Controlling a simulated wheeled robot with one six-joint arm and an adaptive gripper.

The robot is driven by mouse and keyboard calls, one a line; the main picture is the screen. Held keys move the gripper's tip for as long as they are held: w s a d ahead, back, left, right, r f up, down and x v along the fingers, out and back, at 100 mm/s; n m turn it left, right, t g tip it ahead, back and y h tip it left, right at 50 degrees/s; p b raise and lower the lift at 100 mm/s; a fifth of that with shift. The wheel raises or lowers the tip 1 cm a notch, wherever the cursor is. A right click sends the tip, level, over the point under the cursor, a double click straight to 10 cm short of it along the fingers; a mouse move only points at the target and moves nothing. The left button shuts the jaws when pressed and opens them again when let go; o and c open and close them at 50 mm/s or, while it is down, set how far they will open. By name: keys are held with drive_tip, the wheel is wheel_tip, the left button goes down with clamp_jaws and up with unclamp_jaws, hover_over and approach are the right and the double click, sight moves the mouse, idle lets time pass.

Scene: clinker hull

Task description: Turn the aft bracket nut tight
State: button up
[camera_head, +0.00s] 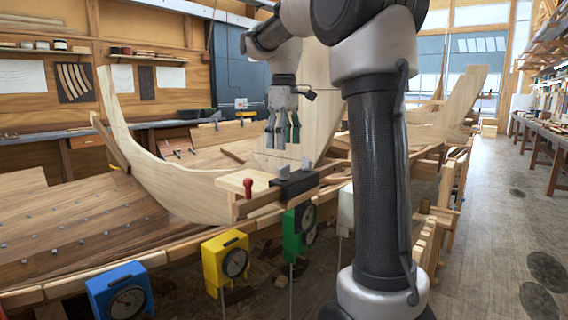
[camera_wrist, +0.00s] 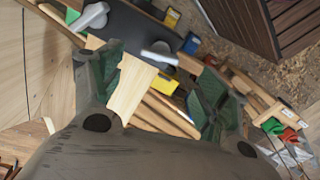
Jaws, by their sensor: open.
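A dark bracket (camera_head: 296,184) sits on the wooden block at the hull's near edge. Two pale metal fittings stand on it, one at its left (camera_head: 284,172) and one at its right (camera_head: 306,164). I cannot tell for sure which is the aft nut. The wrist view also shows the dark bracket (camera_wrist: 135,27), with a long silver fitting (camera_wrist: 90,17) and a short pale one (camera_wrist: 160,54). My gripper (camera_head: 283,137) points down above the bracket, open and empty, apart from both fittings. In the wrist view its green-padded fingers stand wide apart (camera_wrist: 160,87).
Blue (camera_head: 122,292), yellow (camera_head: 226,262) and green (camera_head: 292,240) dial boxes line the hull's near side. A curved pale timber (camera_head: 160,178) rises at left. The floor at right is open.

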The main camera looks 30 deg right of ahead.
sight(284, 166)
wheel_tip(284, 166, down, 7)
drive_tip(key=shift+r, duration=0.2)
drive_tip(key=shift+c, duration=0.4)
drive_tip(key=c, duration=0.9)
